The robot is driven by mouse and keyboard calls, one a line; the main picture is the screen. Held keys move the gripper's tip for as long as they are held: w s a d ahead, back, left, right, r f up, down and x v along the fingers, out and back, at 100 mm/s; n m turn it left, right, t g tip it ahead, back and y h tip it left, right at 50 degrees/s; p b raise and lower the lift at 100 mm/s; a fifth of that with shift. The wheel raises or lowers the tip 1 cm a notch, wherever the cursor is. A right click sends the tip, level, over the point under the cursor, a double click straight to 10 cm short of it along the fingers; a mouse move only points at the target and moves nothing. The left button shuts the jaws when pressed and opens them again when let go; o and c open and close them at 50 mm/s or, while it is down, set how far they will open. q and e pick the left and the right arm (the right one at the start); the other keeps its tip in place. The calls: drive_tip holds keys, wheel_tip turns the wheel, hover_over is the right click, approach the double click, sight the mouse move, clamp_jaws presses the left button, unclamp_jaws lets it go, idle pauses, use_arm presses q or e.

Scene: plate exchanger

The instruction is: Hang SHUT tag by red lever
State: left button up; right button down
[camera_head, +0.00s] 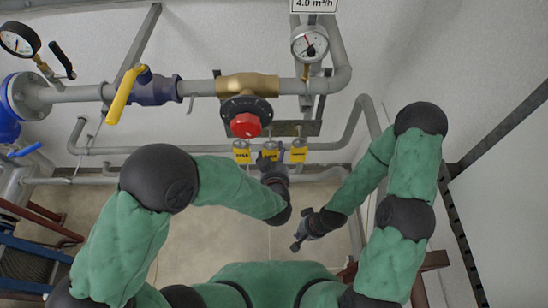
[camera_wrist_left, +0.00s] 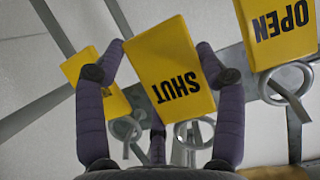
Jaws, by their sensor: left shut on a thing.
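The yellow SHUT tag (camera_wrist_left: 172,75) is between the two fingers of my left gripper (camera_wrist_left: 158,68) in the left wrist view, its lettering upside down. The gripper is shut on it. In the head view my left gripper (camera_head: 270,160) is at the middle of a row of yellow tags, below the red handle (camera_head: 245,125) on its dark round disc. A metal ring (camera_wrist_left: 193,133) shows just beyond the SHUT tag; I cannot tell whether the tag still hangs on a hook. My right gripper (camera_head: 299,239) is lower, away from the tags; its finger opening is unclear.
A yellow OPEN tag (camera_wrist_left: 277,28) is close on the right and another yellow tag (camera_wrist_left: 96,84) on the left. Grey pipes (camera_head: 340,75), a brass valve body (camera_head: 247,85), a gauge (camera_head: 309,43) and a yellow lever (camera_head: 121,95) are above. Floor below is open.

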use_arm(q)
drive_tip(key=shift+w, duration=0.85)
drive_tip(key=shift+s, duration=0.1)
drive_tip(key=s+p, duration=0.2)
drive_tip(key=s, duration=0.6)
drive_tip(key=shift+r, duration=0.25)
idle(1.1)
idle(0.6)
